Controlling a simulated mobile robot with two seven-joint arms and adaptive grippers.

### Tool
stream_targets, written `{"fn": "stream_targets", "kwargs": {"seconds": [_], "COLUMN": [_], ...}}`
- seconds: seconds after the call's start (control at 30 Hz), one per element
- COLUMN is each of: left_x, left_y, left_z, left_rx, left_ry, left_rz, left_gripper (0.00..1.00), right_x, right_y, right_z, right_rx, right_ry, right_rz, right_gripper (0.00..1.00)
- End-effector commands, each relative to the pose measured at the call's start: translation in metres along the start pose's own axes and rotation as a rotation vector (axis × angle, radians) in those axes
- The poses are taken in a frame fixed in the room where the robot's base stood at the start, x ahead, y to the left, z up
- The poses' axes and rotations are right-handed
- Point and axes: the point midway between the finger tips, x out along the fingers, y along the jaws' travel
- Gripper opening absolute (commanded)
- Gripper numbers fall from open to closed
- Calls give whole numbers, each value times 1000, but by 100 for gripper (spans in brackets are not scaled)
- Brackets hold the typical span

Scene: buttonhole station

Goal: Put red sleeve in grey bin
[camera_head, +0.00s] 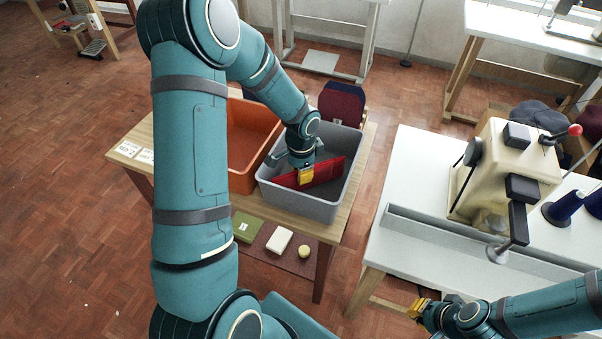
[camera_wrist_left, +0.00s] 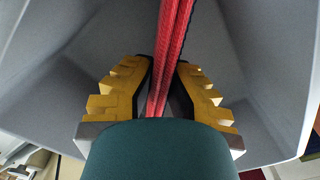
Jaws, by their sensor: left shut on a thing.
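The red sleeve (camera_head: 322,173) is inside the grey bin (camera_head: 311,210), below the level of its rim. My left gripper (camera_head: 305,174) reaches down into the bin and is shut on the sleeve. In the left wrist view, the red sleeve (camera_wrist_left: 170,60) runs up between the two yellow fingers of my left gripper (camera_wrist_left: 166,75), with grey bin walls around it. I cannot tell whether the sleeve touches the bin floor. My right gripper (camera_head: 419,307) is at the lower right, in front of the white table; its fingers are too small to read.
An orange bin (camera_head: 246,122) stands left of the grey bin on a wooden table (camera_head: 340,228). A shelf below holds a green item (camera_head: 245,227), a white block (camera_head: 279,240) and a small round item (camera_head: 304,252). A cream machine (camera_head: 500,165) stands on the white table (camera_head: 402,165) at right.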

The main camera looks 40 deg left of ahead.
Motion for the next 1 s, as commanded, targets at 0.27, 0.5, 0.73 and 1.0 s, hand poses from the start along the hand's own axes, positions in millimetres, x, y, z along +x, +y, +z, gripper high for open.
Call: {"fn": "stream_targets", "kwargs": {"seconds": [0.27, 0.5, 0.73, 1.0], "left_x": [3, 2, -12, -67], "left_y": [0, 0, -1, 0], "left_z": [0, 0, -1, -1], "left_rx": [0, 0, 0, 0], "left_ry": [0, 0, 3, 4], "left_rz": [0, 0, -3, -3], "left_gripper": [34, 34, 34, 34], "right_x": [2, 2, -4, -17], "right_y": [1, 1, -1, -6], "right_z": [0, 0, 0, 1], "right_rx": [0, 0, 0, 1], "right_ry": [1, 1, -1, -8], "right_rz": [0, 0, 0, 0], "right_gripper": [0, 0, 0, 0]}}
